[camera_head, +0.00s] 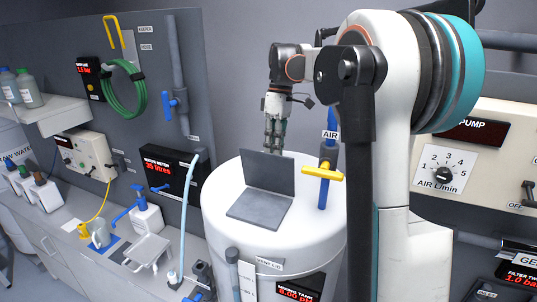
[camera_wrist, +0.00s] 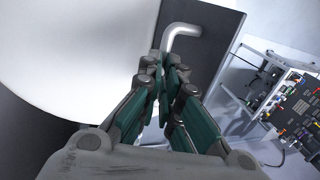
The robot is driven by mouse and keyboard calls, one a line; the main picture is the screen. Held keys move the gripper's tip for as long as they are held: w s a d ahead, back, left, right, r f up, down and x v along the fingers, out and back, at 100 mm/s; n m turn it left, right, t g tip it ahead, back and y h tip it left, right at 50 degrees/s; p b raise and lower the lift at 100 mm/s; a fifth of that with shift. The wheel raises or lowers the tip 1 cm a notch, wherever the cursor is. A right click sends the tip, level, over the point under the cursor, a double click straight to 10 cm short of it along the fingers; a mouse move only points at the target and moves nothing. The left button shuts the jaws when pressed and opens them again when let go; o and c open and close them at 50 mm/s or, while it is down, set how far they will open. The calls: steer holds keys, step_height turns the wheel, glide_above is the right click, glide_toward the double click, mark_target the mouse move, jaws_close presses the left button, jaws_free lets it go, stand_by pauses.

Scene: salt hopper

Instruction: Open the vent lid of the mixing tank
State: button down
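The white mixing tank (camera_head: 230,215) stands in the middle of the head view. On its top a dark flat panel, the vent lid (camera_head: 268,172), stands up at a steep angle behind a dark square (camera_head: 259,208), like an opened laptop. My gripper (camera_head: 274,148) points down just behind the raised lid, its tips close to the lid's top edge. In the wrist view my gripper (camera_wrist: 162,72) has its fingertips together, with nothing seen between them. A bent metal bar (camera_wrist: 183,32) shows just beyond the tips against a dark panel (camera_wrist: 222,35); contact cannot be told.
A blue AIR pipe with a yellow valve handle (camera_head: 323,173) rises right of the lid. My arm covers the space right of the tank. A pump panel (camera_head: 490,150) is at the right. A bench with bottles and a sink (camera_head: 148,250) lies left.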

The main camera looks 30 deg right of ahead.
steer(key=shift+g+y, duration=0.4)
steer(key=d+f, duration=0.1)
steer(key=w+d+f, duration=0.1)
steer(key=f, duration=0.1)
steer(key=shift+w+d, duration=0.2)
steer(key=shift+d, duration=0.1)
steer(key=c, duration=1.9)
jaws_free()
steer(key=shift+c, duration=0.2)
steer(key=shift+o, duration=1.3)
steer(key=shift+s+a+r, duration=0.15)
steer(key=shift+s+a, duration=0.05)
steer(key=shift+a, duration=0.3)
steer(key=shift+s+a+r, duration=0.15)
steer(key=shift+a, duration=0.35)
steer(key=d+v, duration=0.1)
steer(key=v, duration=1.1)
steer(key=shift+w, duration=0.1)
